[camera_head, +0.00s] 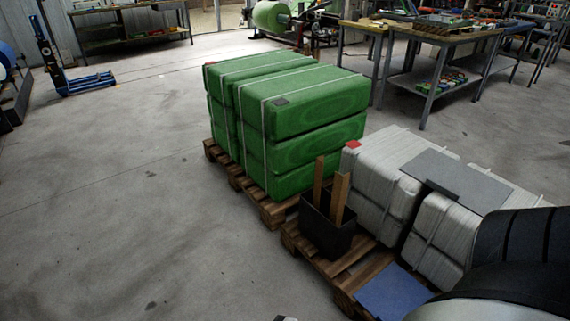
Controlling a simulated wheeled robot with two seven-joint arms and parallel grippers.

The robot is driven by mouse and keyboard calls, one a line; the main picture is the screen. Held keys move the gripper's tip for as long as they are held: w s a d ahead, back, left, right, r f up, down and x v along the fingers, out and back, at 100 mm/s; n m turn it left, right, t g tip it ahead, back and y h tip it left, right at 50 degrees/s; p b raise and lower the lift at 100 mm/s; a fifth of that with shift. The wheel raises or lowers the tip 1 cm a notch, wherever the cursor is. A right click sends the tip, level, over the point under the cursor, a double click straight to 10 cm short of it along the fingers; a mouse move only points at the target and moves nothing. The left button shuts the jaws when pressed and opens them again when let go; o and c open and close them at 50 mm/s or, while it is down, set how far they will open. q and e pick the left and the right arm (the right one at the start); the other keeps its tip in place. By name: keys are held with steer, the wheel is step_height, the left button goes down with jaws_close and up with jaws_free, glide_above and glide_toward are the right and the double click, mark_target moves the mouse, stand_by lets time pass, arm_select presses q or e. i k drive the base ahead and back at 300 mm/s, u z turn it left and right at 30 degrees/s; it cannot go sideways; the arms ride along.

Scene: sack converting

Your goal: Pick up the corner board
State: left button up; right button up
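Two brown upright boards, which look like corner boards, stand in a black open bin (327,226). The left board (318,184) leans slightly, and the right board (340,198) stands beside it. Their lower ends are hidden inside the bin. The bin stands on the near wooden pallet (343,266), in front of wrapped white bales. A part of my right arm fills the lower right corner; its gripper is out of view. My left gripper is not seen. A small pale and dark piece at the bottom edge is too cut off to identify.
Strapped green bales (305,105) stand on a pallet behind the bin. White bales (385,180) carry a grey sheet (455,180). A blue sheet (393,294) lies at the pallet's near side. A workbench (435,80) stands behind. Floor at left is clear.

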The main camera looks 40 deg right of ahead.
mark_target(340, 183)
steer(key=z, duration=0.2)
steer(key=i, duration=2.2)
steer(key=z, duration=1.95)
steer(key=i, duration=1.15)
steer(key=z, duration=0.9)
